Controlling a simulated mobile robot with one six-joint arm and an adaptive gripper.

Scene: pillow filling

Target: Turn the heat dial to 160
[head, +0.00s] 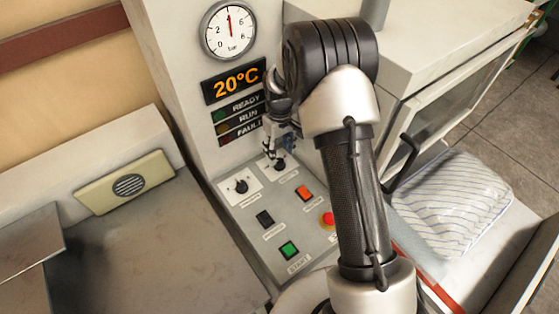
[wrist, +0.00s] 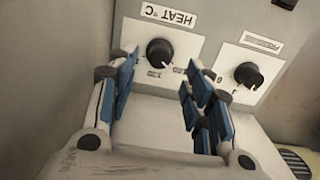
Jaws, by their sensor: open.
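The heat dial (wrist: 160,52) is a black round knob on a white plate labelled "HEAT °C", upside down in the wrist view. Numbers are partly readable around it, one looking like 120; its exact setting is too small to tell. In the head view the heat dial (head: 279,164) sits at the panel's upper right, just below my gripper (head: 279,145). My gripper (wrist: 162,75) is open, its blue-padded fingers on either side of the dial in the wrist view and apparently not touching it. The orange display (head: 236,84) reads 20°C.
A second black dial (wrist: 249,75) is beside the heat dial; it also shows in the head view (head: 241,186). A green button (head: 289,249), an orange switch (head: 304,193) and a red button (head: 327,219) are on the panel. A striped pillow (head: 450,205) lies at the right.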

